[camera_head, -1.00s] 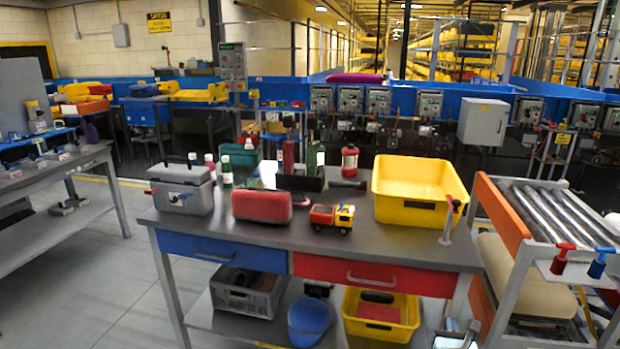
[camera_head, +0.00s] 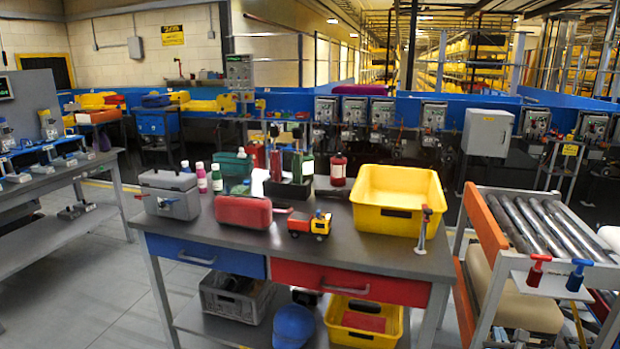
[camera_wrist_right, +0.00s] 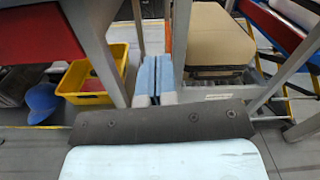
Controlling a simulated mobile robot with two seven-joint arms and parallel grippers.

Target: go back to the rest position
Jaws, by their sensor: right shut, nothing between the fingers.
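My right gripper (camera_wrist_right: 156,76) shows in the right wrist view as two light blue fingers side by side. They are shut together with nothing between them. They hang in free space, with the grey floor and the area under the work table behind them. In the head view only a small part of what looks like my right gripper (camera_head: 503,338) shows at the bottom edge, in front of the roller conveyor's frame and right of the table. My left gripper is not in view.
The grey work table (camera_head: 365,245) holds a yellow bin (camera_head: 398,220), a red case (camera_head: 243,211), a grey box (camera_head: 172,204), a toy truck (camera_head: 310,225) and several bottles. The roller conveyor (camera_head: 545,235) stands right of it. A yellow crate (camera_wrist_right: 78,80) sits under the table. Floor is clear at left.

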